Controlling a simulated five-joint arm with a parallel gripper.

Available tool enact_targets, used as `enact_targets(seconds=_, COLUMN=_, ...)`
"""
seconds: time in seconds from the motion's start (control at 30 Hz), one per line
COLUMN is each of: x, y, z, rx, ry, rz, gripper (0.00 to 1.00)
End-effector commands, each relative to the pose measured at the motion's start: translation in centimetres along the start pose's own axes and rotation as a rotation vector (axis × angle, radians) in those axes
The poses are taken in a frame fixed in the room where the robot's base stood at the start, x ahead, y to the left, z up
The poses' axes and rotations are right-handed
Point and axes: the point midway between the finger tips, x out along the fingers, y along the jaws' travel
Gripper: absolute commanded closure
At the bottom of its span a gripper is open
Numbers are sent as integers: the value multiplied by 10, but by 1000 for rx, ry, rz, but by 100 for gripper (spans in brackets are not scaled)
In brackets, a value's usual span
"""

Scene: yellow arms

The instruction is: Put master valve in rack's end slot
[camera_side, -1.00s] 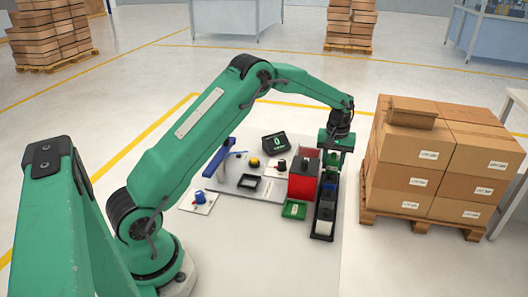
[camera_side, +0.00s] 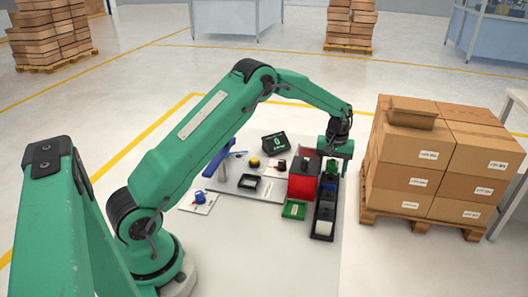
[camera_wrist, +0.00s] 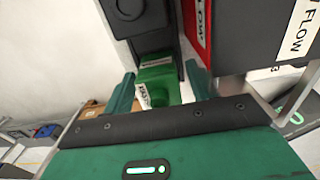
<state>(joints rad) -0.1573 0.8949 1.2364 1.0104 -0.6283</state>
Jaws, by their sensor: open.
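The black rack (camera_side: 311,228) runs front to back beside the red and black box. A green block (camera_side: 331,167) stands in its far end, below my gripper (camera_side: 336,158). In the wrist view the green block (camera_wrist: 160,82), with white labels, sits in a dark slot between and beyond the fingertips of my gripper (camera_wrist: 160,88). The fingers are apart, with gaps beside the block. The label text is too small to read, so I cannot confirm that this is the master valve. Dark parts and a whitish part (camera_side: 322,228) occupy the nearer rack area.
The red and black box (camera_side: 301,186) stands close left of the rack; its "FLOW" label shows in the wrist view. A dark display (camera_side: 276,142) and small controls are farther left. Stacked cartons (camera_side: 435,165) stand right.

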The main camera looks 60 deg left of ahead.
Motion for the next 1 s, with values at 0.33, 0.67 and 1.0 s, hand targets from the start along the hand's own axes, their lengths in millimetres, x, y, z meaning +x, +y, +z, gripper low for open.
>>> enact_targets(seconds=0.33, x=-11, y=0, z=0, rx=0, ry=2, rz=1, gripper=42)
enact_targets(seconds=0.67, x=-56, y=0, z=0, rx=0, ry=3, rz=2, gripper=42)
enact_targets(seconds=1.0, x=-107, y=0, z=0, rx=0, ry=2, rz=2, gripper=42)
